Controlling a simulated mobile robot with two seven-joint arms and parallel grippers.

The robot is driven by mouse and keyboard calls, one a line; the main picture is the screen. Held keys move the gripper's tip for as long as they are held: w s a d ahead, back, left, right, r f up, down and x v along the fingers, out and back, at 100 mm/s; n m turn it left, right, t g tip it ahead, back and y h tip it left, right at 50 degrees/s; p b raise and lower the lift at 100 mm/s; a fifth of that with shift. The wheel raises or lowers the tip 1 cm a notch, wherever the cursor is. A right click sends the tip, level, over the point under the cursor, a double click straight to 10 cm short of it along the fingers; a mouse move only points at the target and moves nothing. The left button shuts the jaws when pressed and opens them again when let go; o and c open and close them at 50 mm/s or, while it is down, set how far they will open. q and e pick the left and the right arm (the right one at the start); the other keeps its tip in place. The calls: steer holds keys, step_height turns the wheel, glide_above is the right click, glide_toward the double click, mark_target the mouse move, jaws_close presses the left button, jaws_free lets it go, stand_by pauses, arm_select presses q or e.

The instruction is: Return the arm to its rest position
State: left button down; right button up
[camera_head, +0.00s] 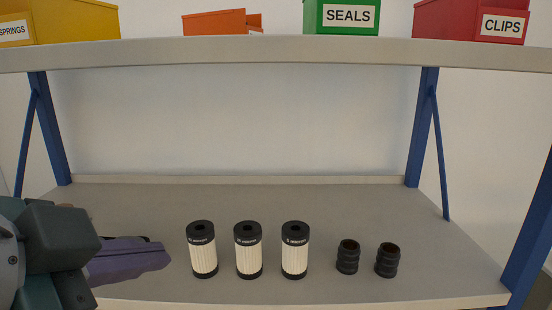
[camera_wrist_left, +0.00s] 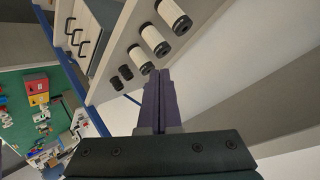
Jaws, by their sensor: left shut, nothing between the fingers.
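My left gripper (camera_head: 165,257) reaches in from the left edge in the head view, over the left front part of the shelf. Its purple fingers are shut with nothing between them, and they also show in the left wrist view (camera_wrist_left: 158,75). The fingertips are left of the nearest filter cartridge (camera_head: 202,249) and apart from it in the head view. My right gripper is in neither view.
Two more upright cartridges (camera_head: 248,250) (camera_head: 295,250) and two black ribbed fittings (camera_head: 348,257) (camera_head: 387,260) stand in a row on the grey shelf (camera_head: 330,205). Labelled bins, including a green one (camera_head: 341,28), sit on the upper shelf (camera_head: 290,50). Blue posts (camera_head: 422,125) flank it.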

arm_select(q)
steer(key=s+a+f+n+g+y, duration=0.3)
steer(key=s+a+f+g, duration=0.15)
steer(key=s+a, duration=0.4)
steer(key=s+a+f+n+g+y, duration=0.3)
steer(key=s+a+f+y, duration=0.15)
steer(key=s+a, duration=0.45)
steer(key=s+d+f+n+h, duration=0.1)
steer(key=d+f+n+h, duration=0.2)
steer(key=d, duration=0.8)
steer(key=shift+h, duration=0.75)
step_height(320, 180, up, 6)
steer(key=p, duration=0.5)
steer(key=shift+d+f, duration=0.15)
